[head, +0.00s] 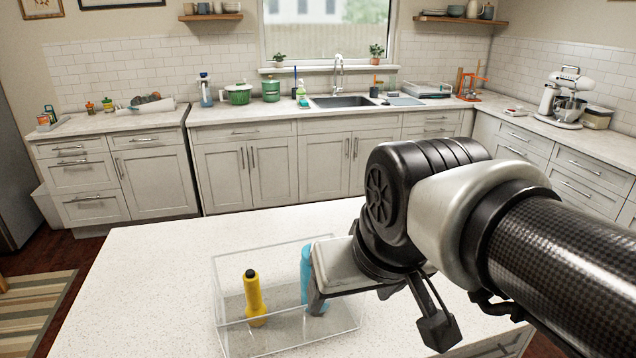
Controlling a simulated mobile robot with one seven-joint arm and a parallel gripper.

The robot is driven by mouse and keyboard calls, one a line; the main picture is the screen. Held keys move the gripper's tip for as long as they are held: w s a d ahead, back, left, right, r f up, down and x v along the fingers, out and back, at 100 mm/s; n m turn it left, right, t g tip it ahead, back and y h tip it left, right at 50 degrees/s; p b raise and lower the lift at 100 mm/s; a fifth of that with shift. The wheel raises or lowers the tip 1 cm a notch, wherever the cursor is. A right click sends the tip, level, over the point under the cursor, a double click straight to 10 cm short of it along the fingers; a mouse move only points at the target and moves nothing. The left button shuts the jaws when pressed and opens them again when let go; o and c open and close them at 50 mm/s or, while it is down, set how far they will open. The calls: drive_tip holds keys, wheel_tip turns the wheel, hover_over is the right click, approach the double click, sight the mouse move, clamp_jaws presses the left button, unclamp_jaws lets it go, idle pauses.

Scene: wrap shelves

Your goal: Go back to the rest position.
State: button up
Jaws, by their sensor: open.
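My gripper (377,319) hangs from my arm at the right of the head view, above the near counter. Its two fingers are spread wide apart, with nothing seen between them. The left finger is in front of the upper part of a blue cylinder (306,268); I cannot tell whether they touch. The blue cylinder stands upright in a clear box (228,324). A yellow object with a black top (253,300), like a bottle or flashlight, stands upright in the same box, left of the blue one.
The box sits on a speckled white island counter (150,275), which is clear to the left. Behind are a back counter with a sink (342,101), green pots (237,94) and a stand mixer (567,98). A striped rug (35,305) lies at the left.

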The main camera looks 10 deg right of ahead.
drive_tip(key=shift+s+f, duration=0.2)
drive_tip(key=shift+s, duration=0.1)
wheel_tip(320, 180, up, 6)
drive_tip(key=p, duration=0.6)
idle(0.5)
